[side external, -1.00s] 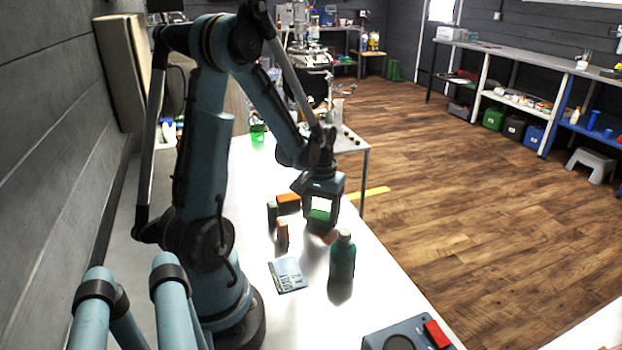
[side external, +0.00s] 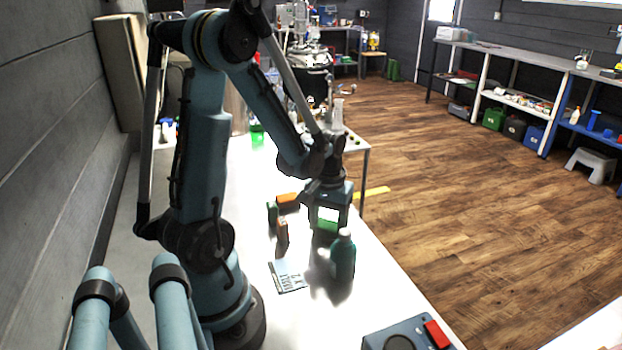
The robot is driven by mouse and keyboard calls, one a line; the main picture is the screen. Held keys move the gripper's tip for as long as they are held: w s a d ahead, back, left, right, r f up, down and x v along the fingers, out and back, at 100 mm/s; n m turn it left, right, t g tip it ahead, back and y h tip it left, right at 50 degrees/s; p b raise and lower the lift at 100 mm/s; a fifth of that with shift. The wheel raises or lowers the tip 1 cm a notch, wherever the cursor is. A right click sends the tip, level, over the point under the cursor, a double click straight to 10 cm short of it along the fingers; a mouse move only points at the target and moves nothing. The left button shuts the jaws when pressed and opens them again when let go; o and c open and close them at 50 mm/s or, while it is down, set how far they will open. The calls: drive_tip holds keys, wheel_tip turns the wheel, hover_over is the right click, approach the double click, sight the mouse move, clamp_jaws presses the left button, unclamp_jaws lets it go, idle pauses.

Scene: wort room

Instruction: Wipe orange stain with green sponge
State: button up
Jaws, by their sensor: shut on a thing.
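My gripper (side external: 328,222) is shut on a green sponge (side external: 327,226) and holds it low over the white table, just behind the teal bottle. The sponge is partly hidden by the fingers, and I cannot tell whether it touches the table. I see no orange stain in this view; the spot under and around my gripper is covered by it and its shadow.
A teal bottle (side external: 343,257) stands close in front of my gripper. An orange block (side external: 287,200), a small green item (side external: 272,212) and a small orange-brown item (side external: 282,232) stand to its left. A booklet (side external: 289,276) lies nearer. A device with a red part (side external: 437,335) sits at front right.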

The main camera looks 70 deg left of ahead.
sight(333, 233)
drive_tip(key=shift+d, duration=1.95)
drive_tip(key=shift+s+d+r, duration=0.15)
drive_tip(key=shift+s, duration=0.15)
drive_tip(key=shift+s+a, duration=0.25)
drive_tip(key=shift+a, duration=2.55)
drive_tip(key=shift+a+f, duration=0.25)
drive_tip(key=shift+a, duration=0.15)
drive_tip(key=shift+a+r, duration=0.25)
drive_tip(key=shift+a, duration=1.55)
drive_tip(key=shift+d, duration=3.4)
drive_tip(key=shift+d+f, duration=0.2)
drive_tip(key=shift+d, duration=0.15)
drive_tip(key=shift+d+r, duration=0.25)
drive_tip(key=shift+d, duration=0.9)
wheel_tip(333, 233, up, 8)
